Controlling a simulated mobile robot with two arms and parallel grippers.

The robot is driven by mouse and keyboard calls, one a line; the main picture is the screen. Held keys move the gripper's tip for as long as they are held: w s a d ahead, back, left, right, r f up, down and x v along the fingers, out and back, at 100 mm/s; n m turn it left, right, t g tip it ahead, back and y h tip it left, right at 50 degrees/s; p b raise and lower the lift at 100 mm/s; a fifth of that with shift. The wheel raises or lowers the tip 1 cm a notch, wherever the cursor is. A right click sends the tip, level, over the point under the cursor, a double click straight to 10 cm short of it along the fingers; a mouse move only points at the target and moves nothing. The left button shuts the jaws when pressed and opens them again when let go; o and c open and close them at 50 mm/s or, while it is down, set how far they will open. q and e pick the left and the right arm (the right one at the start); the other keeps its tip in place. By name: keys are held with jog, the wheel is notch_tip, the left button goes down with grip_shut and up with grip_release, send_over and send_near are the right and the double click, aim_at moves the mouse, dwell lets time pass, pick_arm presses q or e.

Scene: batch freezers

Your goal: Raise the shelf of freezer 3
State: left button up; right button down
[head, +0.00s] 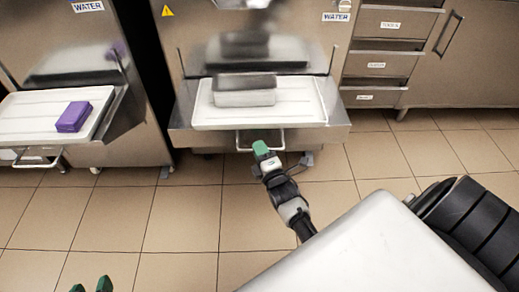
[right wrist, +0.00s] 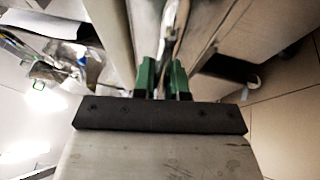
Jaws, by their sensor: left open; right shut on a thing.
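The white shelf (head: 203,112) of the middle freezer (head: 190,70) is folded out flat at the freezer's front. A wire handle (head: 282,141) hangs at the shelf's front edge. My right gripper (head: 261,148) is at this handle and shut on it. In the right wrist view its green fingers (right wrist: 163,82) close around a thin metal part; the fingers hide the exact grip. My left gripper (head: 91,286) is open and empty at the bottom left edge, low over the floor, far from the shelf. No freezer number is readable.
Labelled drawers (head: 385,60) stand at the right. The tiled floor (head: 150,225) in front is clear.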

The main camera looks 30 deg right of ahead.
aim_at(254, 126)
pick_arm(q)
jog(key=s+a+f+g+y+p, duration=0.2)
jog(key=s+a+f+g+p, duration=0.15)
jog(key=s+g, duration=0.4)
pick_arm(e)
notch_tip(254, 126, up, 6)
jog(key=shift+w+f+p, duration=0.1)
jog(key=shift+f+p, duration=0.1)
jog(key=shift+p, duration=0.2)
notch_tip(254, 126, up, 2)
jog(key=shift+r+p, duration=0.1)
jog(key=shift+p, duration=0.9)
notch_tip(254, 126, up, 3)
jog(key=p, duration=0.3)
jog(key=shift+r, duration=0.1)
pick_arm(q)
notch_tip(254, 126, down, 15)
jog(key=s+g, duration=0.1)
jog(key=shift+s+d+f, duration=0.15)
jog(key=shift+s+d, duration=0.05)
jog(key=shift+s, duration=0.1)
pick_arm(e)
jog(key=c, duration=1.4)
grip_release()
jog(key=shift+r, duration=0.1)
jog(key=shift+o, duration=1.1)
